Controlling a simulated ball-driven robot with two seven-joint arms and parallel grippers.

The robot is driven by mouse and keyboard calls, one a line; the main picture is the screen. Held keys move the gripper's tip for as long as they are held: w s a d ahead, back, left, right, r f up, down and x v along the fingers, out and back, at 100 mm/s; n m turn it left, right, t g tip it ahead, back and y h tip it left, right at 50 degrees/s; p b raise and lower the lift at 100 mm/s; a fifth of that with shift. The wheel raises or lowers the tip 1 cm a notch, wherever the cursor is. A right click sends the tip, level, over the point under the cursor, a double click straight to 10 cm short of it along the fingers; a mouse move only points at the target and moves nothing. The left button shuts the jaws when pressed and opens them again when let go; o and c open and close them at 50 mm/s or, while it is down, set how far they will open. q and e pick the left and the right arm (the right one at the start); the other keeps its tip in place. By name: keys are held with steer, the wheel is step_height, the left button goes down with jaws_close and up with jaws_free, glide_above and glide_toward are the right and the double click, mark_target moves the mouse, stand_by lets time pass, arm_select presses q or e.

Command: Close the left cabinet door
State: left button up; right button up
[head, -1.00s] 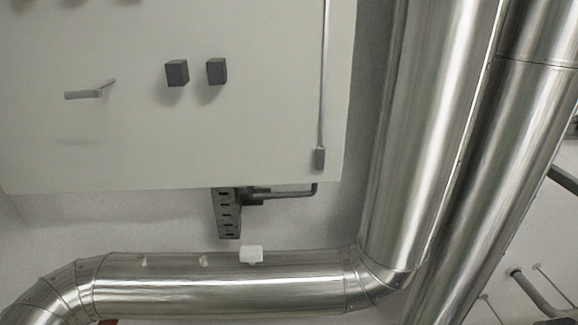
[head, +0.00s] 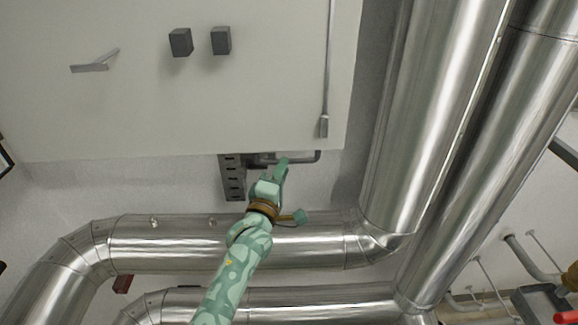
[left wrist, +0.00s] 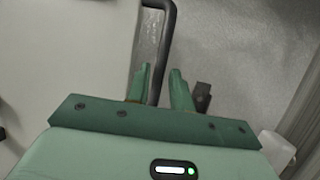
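A large pale flat cabinet face (head: 230,100) fills the upper left of the head view; I cannot tell whether it is the left door itself. It carries a grey lever handle (head: 95,64) and two dark square knobs, the left knob (head: 181,42) and the right knob (head: 221,40). My left gripper (head: 282,166) is just under its lower edge, by a dark bent bar (head: 318,157). In the left wrist view my left gripper (left wrist: 159,80) is open, and the dark bar (left wrist: 168,30) runs between its fingers, nearer the left one. My right gripper is out of view.
A thin metal rod (head: 328,70) runs down the face's right side. A slotted dark bracket (head: 234,180) hangs below it. A shiny horizontal pipe (head: 170,240) crosses underneath my left gripper, and thick vertical pipes (head: 425,120) stand to the right.

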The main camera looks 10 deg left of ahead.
arm_select(q)
steer(key=b+x, duration=0.2)
steer(key=x, duration=0.3)
steer(key=shift+w+b, duration=0.15)
steer(key=shift+b, duration=0.2)
steer(key=shift+c, duration=0.2)
jaws_close()
